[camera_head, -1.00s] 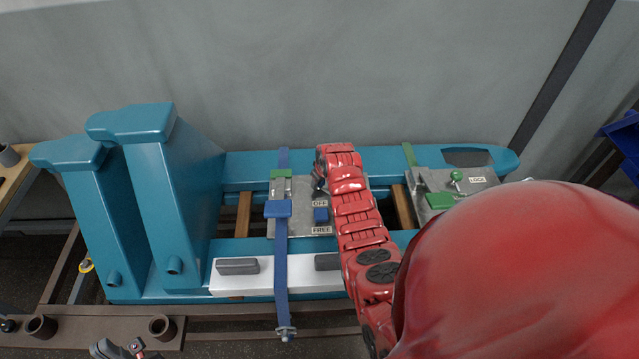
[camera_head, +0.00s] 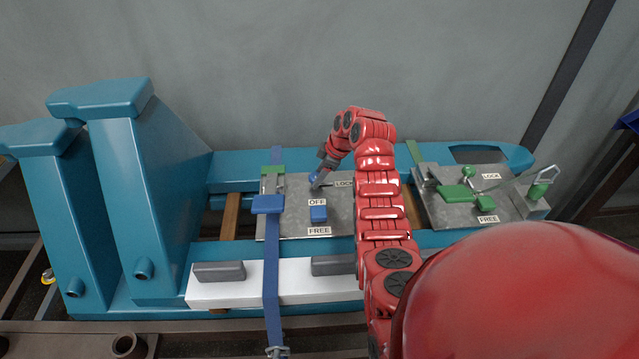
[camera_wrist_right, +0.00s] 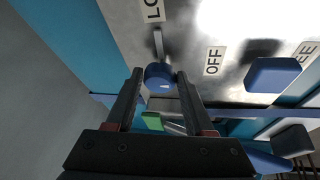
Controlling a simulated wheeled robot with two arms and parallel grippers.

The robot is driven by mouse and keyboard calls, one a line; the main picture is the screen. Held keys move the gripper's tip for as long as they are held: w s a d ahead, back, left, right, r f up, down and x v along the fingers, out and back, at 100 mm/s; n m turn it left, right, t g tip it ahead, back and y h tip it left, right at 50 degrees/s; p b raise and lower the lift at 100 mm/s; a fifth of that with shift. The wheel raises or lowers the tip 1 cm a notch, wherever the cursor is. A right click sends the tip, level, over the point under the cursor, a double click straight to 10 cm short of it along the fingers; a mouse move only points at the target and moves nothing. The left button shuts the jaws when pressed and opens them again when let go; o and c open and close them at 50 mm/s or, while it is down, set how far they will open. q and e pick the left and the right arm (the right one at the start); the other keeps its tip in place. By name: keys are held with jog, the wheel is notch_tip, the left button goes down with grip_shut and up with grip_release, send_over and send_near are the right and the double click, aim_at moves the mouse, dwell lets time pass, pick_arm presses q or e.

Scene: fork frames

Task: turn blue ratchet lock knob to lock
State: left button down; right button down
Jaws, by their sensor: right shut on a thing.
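The blue ratchet lock knob (camera_head: 313,177) is a small round blue end on a thin grey stem, on the grey metal panel (camera_head: 290,222) mid-bench. In the right wrist view the knob (camera_wrist_right: 158,77) sits between my two fingertips, its stem running toward the LOCK label (camera_wrist_right: 153,9). My right gripper (camera_head: 316,183) is shut on the knob, which it partly hides in the head view. The LOCK label (camera_head: 344,184) is just right of the gripper. The OFF label (camera_head: 317,202) and FREE label (camera_head: 319,230) are nearer me. My left gripper is not in view.
A second panel (camera_head: 440,208) with green parts lies right of my arm. Tall teal uprights (camera_head: 165,170) stand at left; the grey wall is behind.

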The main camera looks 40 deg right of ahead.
dwell(0.3)
jog(key=shift+c, duration=1.4)
grip_release()
jog(key=p+v, duration=0.9)
jog(key=v, duration=0.8)
jog(key=shift+d+r+p, duration=0.15)
jog(key=shift+r+p, duration=0.05)
jog(key=shift+p, duration=0.2)
